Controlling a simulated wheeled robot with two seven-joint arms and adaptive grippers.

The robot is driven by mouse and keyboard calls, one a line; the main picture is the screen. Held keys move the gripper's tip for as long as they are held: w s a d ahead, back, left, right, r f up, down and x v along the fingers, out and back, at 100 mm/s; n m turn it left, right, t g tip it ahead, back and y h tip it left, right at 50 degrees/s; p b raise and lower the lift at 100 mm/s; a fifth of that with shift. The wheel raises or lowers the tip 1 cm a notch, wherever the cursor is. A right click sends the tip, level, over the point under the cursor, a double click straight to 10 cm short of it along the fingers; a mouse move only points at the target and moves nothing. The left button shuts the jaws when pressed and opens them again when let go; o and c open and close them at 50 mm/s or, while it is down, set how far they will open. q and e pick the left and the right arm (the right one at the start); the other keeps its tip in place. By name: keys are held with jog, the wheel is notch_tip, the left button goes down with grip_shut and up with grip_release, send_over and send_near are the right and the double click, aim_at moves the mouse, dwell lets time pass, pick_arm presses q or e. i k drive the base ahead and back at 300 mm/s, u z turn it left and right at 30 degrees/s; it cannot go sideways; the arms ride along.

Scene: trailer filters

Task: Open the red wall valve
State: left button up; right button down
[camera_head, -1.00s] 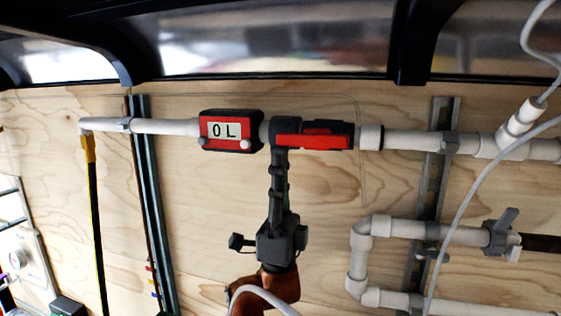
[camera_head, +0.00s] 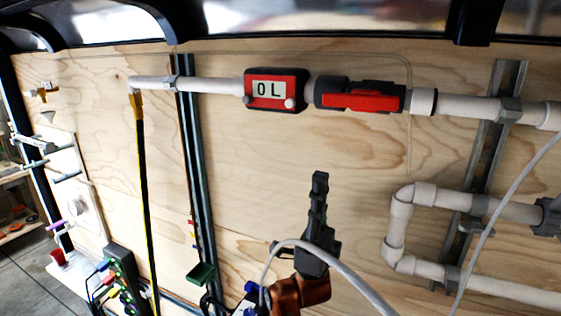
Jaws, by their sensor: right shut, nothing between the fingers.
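The red wall valve (camera_head: 362,101) sits in the white pipe along the upper wall, right of the red flow meter (camera_head: 276,90), whose display reads 0 L. Its red handle lies along the pipe. My right gripper (camera_head: 320,178) is below the valve and a little to its left, apart from it, pointing up. Its fingers are together and nothing shows between them. My left gripper is not in view.
A white pipe loop (camera_head: 398,225) is fixed to the wall at the lower right. A pale cable hangs in front of it and crosses near my right arm. The plywood (camera_head: 270,160) around my gripper is clear.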

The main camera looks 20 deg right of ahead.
aim_at(373, 101)
jog(key=k, duration=1.5)
